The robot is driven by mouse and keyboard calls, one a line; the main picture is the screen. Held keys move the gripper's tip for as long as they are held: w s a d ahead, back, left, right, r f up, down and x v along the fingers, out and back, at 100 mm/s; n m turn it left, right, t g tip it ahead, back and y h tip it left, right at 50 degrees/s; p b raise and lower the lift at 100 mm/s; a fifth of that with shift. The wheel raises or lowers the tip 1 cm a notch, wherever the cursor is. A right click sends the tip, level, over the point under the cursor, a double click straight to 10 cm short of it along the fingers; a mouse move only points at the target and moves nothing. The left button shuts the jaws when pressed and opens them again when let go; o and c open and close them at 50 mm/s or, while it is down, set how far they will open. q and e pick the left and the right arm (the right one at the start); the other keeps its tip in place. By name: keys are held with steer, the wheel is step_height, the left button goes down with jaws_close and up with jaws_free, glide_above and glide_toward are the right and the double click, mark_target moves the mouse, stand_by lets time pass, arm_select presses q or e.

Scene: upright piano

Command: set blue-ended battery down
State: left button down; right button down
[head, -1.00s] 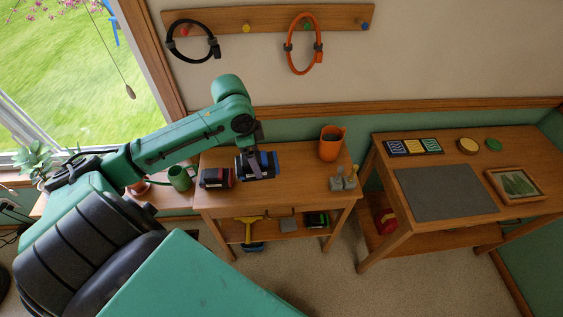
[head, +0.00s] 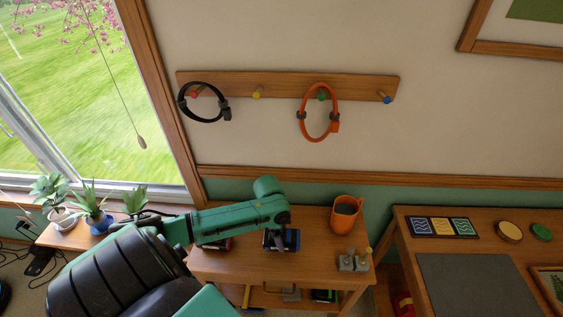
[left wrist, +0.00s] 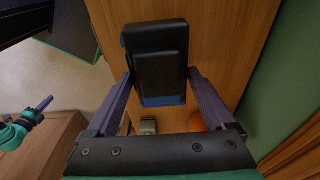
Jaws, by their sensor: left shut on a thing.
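The blue-ended battery (head: 279,241) is a black block with blue at its end, at the wooden side table (head: 318,262). My left gripper (left wrist: 160,76) is shut on it, one finger on each side; the battery also shows large in the left wrist view (left wrist: 156,52). I cannot tell whether its underside touches the tabletop. A red-ended battery (head: 226,243) is to its left, mostly hidden behind my left arm. A teal part with a dark finger, apparently my right gripper (left wrist: 38,106), shows small in the left wrist view; its opening is unclear.
An orange cup (head: 345,219) and a grey object (head: 352,261) stand on the right part of the side table. Another table with a grey mat (head: 465,282) is further right. Potted plants (head: 93,211) stand at the left. Bare tabletop lies between battery and cup.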

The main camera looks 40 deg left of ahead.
arm_select(q)
steer(key=f, duration=0.2)
steer(key=shift+s+f, duration=0.2)
steer(key=shift+f, duration=0.5)
jaws_free()
steer(key=shift+r, duration=0.55)
steer(key=r, duration=0.3)
steer(key=a+r, duration=0.1)
steer(key=r, duration=0.3)
steer(key=s+r, duration=0.1)
steer(key=r, duration=0.3)
steer(key=shift+s+a+r, duration=0.1)
steer(key=shift+a, duration=0.05)
arm_select(e)
steer(key=shift+s+d+r, duration=0.15)
steer(key=shift+s+r, duration=0.05)
steer(key=shift+s, duration=0.1)
